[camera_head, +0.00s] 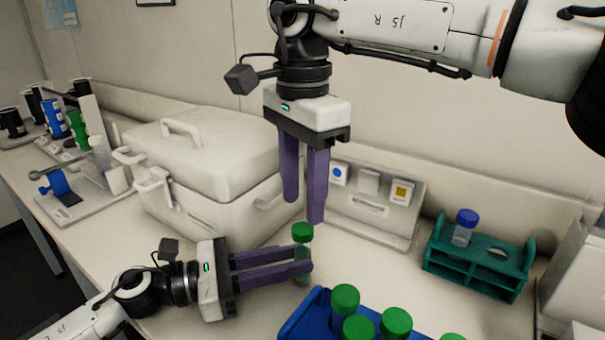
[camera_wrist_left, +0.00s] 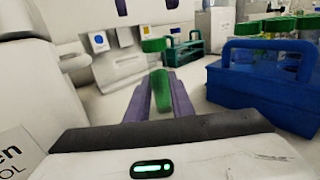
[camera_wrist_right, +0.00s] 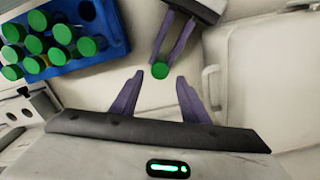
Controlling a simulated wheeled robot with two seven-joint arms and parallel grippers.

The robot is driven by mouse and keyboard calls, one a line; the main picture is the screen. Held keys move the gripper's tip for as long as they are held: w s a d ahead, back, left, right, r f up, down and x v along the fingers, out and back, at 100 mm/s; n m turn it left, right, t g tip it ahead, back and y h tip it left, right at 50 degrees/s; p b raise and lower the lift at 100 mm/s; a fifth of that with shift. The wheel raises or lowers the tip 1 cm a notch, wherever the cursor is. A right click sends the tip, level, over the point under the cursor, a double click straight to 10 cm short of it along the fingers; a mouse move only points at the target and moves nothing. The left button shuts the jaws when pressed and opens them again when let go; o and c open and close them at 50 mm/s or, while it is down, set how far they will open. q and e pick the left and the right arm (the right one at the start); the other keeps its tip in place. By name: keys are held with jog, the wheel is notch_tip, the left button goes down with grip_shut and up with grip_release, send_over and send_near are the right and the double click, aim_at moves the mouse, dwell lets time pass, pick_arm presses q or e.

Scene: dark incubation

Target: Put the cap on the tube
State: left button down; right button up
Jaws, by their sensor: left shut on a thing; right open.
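My left gripper (camera_head: 303,261) is shut on an upright tube (camera_head: 302,275), whose see-through greenish body also shows between the fingers in the left wrist view (camera_wrist_left: 160,92). A green cap (camera_head: 302,231) is at the tube's top end, above the left fingers. It also shows in the left wrist view (camera_wrist_left: 153,45). I cannot tell whether it is fully seated. My right gripper (camera_head: 303,210) points down above the cap, open and empty. In the right wrist view the cap (camera_wrist_right: 160,70) lies between and beyond the right fingertips, apart from them.
A blue rack (camera_head: 292,327) with several green-capped tubes stands close at the front. A teal rack (camera_head: 470,268) with a blue-capped tube (camera_head: 465,226) is at the right. A white box (camera_head: 205,170) and a panel with buttons (camera_head: 375,215) stand behind.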

aim_at(303, 228)
jog(key=shift+f, duration=2.35)
grip_shut()
jog(key=m, duration=1.6)
jog(key=shift+m, duration=0.4)
jog(key=m, duration=0.5)
jog(key=shift+m, duration=0.3)
jog(key=shift+o, duration=0.8)
grip_release()
